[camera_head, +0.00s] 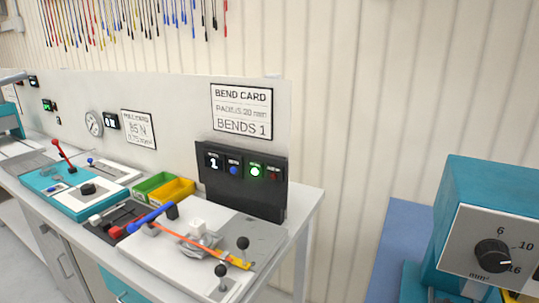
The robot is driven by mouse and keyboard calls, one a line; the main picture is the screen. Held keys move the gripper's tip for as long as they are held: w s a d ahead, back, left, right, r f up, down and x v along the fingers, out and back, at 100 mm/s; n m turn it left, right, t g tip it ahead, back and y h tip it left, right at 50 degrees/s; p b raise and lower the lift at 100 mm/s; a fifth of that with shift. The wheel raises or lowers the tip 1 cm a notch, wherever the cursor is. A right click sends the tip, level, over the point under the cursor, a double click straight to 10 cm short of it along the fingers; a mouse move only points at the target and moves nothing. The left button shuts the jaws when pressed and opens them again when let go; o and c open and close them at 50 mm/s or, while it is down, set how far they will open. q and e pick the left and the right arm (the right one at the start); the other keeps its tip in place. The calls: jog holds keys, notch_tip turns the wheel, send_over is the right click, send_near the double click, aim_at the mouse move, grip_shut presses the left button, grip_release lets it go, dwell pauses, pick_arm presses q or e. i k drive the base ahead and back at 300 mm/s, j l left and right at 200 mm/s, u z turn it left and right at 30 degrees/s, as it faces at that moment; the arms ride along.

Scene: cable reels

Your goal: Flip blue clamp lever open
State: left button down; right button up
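A blue lever (150,218) lies low and slanted at the left edge of the white bending plate (150,258), with a dark block at its upper right end. It looks like the blue clamp lever; I cannot tell whether it is clamped. An orange cable (185,239) runs from beside the lever across the plate, past a grey round former (203,242) with a white block on it, to a yellow piece (238,264). Neither of my grippers shows in the head view.
A dark panel (215,190) with a lit green indicator stands behind the plate. Green (150,184) and yellow (180,188) bins sit to its left. Two black ball-topped levers (242,243) rise at the plate's right. A teal box (492,200) with a dial stands far right.

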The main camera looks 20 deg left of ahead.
aim_at(133, 228)
jog(key=u, duration=1.6)
jog(key=k+j, duration=0.15)
jog(key=k+z, duration=0.05)
